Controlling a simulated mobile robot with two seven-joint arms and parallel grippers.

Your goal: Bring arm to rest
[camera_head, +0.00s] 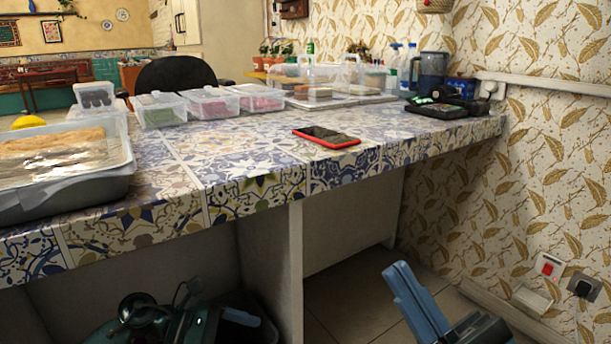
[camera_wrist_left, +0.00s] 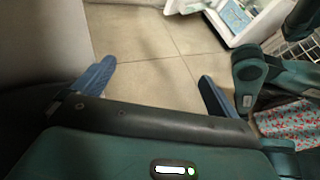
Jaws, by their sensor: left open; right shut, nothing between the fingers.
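My right gripper (camera_head: 400,275) is at the bottom right of the head view, in front of the counter and below its top. Its blue fingers are together, with nothing between them. My left gripper (camera_wrist_left: 155,82) shows in the left wrist view with its two blue fingers wide apart over a tiled floor, nothing between them. In the head view the left arm is low at the bottom left, in front of the counter's open underside, and only a bit of a blue finger shows there.
The patterned counter (camera_head: 240,165) crosses the head view. A metal tray (camera_head: 60,190) stands at its left, a red-edged phone (camera_head: 327,137) near its front edge. Lidded boxes (camera_head: 210,103) stand behind. A papered wall (camera_head: 545,160) is at the right. The left wrist view shows a white shelf (camera_wrist_left: 235,22).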

